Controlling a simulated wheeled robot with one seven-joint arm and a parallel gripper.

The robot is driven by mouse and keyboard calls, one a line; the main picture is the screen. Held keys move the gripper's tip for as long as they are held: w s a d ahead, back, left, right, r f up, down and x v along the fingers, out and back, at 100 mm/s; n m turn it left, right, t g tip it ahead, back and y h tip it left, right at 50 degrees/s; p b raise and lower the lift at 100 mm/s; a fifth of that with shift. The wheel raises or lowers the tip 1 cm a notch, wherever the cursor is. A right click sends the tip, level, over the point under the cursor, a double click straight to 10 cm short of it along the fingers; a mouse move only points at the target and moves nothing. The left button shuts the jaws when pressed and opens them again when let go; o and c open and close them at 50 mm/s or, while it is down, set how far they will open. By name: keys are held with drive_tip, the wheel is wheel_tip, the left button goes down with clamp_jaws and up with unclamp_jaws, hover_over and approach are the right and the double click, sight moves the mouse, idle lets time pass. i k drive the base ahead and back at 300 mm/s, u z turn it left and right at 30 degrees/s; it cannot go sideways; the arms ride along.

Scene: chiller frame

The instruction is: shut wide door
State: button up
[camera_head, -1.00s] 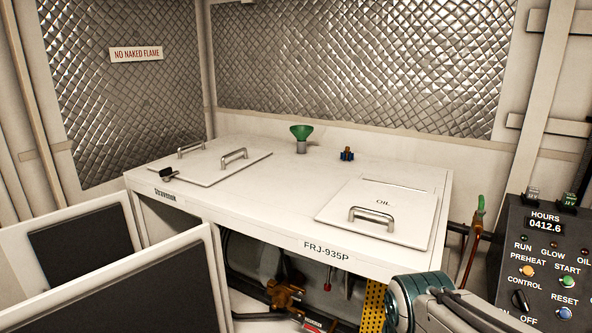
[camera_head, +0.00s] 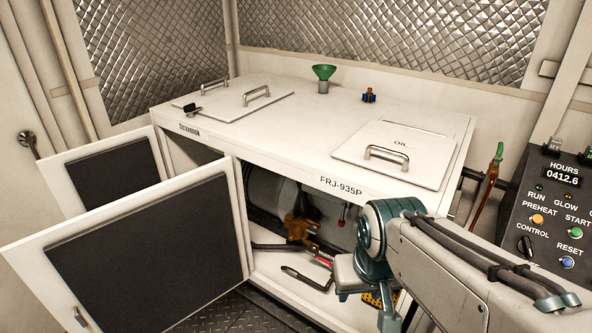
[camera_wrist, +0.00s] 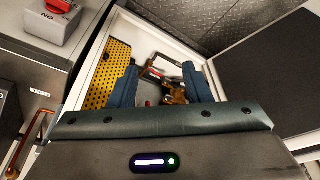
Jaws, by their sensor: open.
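The wide door looks to be the nearer white door (camera_head: 150,252) with a dark inner panel, standing open at the front of the cabinet (camera_head: 330,188). A second white door (camera_head: 105,172) stands open behind it. My gripper (camera_head: 368,300) is open and empty in front of the cabinet's open right bay, to the right of the wide door and apart from it. In the wrist view my gripper (camera_wrist: 158,85) has its two blue fingers spread, pointing toward the bay. A dark door panel (camera_wrist: 268,75) shows to their right there.
Inside the bay are orange fittings (camera_head: 300,230), a loose bent rod (camera_head: 303,278) and a yellow perforated plate (camera_wrist: 108,72). A control panel (camera_head: 555,215) stands at the right. A green funnel (camera_head: 324,73) is on the cabinet top. The patterned floor (camera_head: 215,312) below is clear.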

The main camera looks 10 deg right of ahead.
sight(147, 260)
drive_tip(key=u, duration=0.7)
drive_tip(key=i, duration=0.65)
drive_tip(key=u, duration=1.25)
drive_tip(key=i, duration=0.8)
drive_tip(key=u, duration=0.3)
